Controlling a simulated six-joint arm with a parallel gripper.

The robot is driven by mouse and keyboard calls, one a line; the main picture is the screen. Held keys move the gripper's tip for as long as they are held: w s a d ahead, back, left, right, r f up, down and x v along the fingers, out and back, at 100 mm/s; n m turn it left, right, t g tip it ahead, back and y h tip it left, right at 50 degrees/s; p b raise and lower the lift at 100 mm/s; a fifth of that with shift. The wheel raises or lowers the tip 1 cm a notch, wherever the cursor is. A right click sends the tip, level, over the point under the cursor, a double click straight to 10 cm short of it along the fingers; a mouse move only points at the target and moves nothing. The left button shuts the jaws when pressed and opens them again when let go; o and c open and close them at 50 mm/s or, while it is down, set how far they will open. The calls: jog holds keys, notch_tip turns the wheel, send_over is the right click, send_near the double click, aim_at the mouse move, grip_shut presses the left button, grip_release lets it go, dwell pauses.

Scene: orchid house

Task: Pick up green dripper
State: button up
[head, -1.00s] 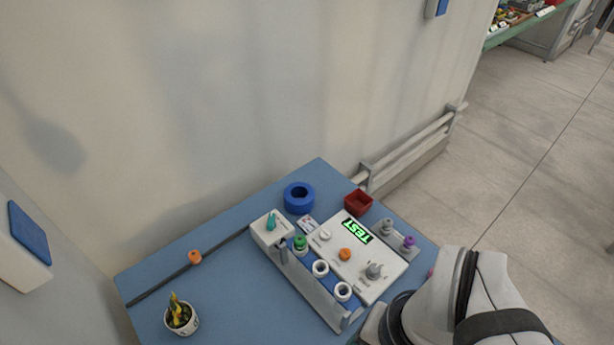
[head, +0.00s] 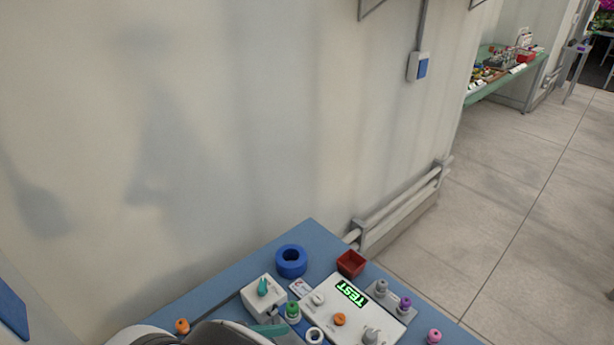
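A green dripper (head: 292,309) sits upright in a white ring at the front of the white and blue rack, beside the white box with a teal lever (head: 263,287). Part of my arm covers the lower left edge of the head view. A flat teal-grey piece (head: 268,330) sticks out from it, just below and left of the green dripper. It may be part of my gripper; both fingertips cannot be made out. I cannot tell whether it touches anything. The lower rack is cut off by the frame.
Grey, purple and pink drippers stand on the right. An orange piece (head: 182,326) is at left.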

aim_at(289, 310)
jog(key=a+f+t+y, duration=0.25)
jog(key=a+t, duration=0.25)
jog(key=a, duration=0.4)
jog(key=shift+h, duration=0.35)
jog(key=x, duration=1.5)
jog(key=shift+d+f, duration=0.15)
jog(key=shift+d, duration=0.25)
grip_shut()
